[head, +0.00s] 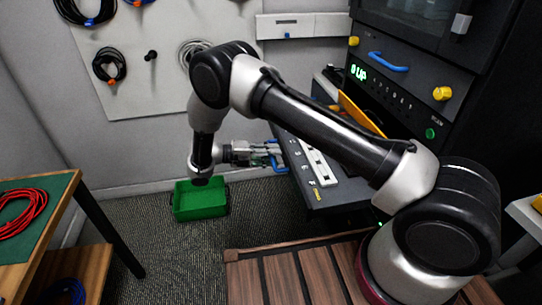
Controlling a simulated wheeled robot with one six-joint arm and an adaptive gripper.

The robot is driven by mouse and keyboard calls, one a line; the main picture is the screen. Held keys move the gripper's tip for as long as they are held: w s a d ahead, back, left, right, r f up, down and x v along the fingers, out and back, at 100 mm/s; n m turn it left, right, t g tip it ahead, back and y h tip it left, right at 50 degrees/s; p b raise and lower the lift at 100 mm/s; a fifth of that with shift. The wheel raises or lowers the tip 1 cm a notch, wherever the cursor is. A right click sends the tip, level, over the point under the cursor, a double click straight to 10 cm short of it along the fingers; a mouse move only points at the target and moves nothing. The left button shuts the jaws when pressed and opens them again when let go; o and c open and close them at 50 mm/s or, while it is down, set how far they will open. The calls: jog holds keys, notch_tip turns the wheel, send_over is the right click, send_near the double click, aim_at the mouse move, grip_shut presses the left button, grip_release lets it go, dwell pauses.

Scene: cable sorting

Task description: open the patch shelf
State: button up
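The patch shelf (331,194) stands out from the front of the dark rack, with a light strip of ports and small yellow marks on its top. A blue handle (278,167) is on its left, front edge. My gripper (272,152) points right, with its fingertips at this handle. The fingers are small and overlap the handle in view, so I cannot tell whether they are shut on it. My arm crosses in front of the rack and hides part of the shelf's rear.
A green bin (200,212) sits on the carpet below my gripper. A table (58,190) with a red cable (22,206) is at left. Coiled cables hang on a wall board (150,85). The rack (405,75) has another blue handle (388,62), yellow knobs and a leaning orange panel (360,115).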

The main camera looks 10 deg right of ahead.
jog(key=v, duration=1.2)
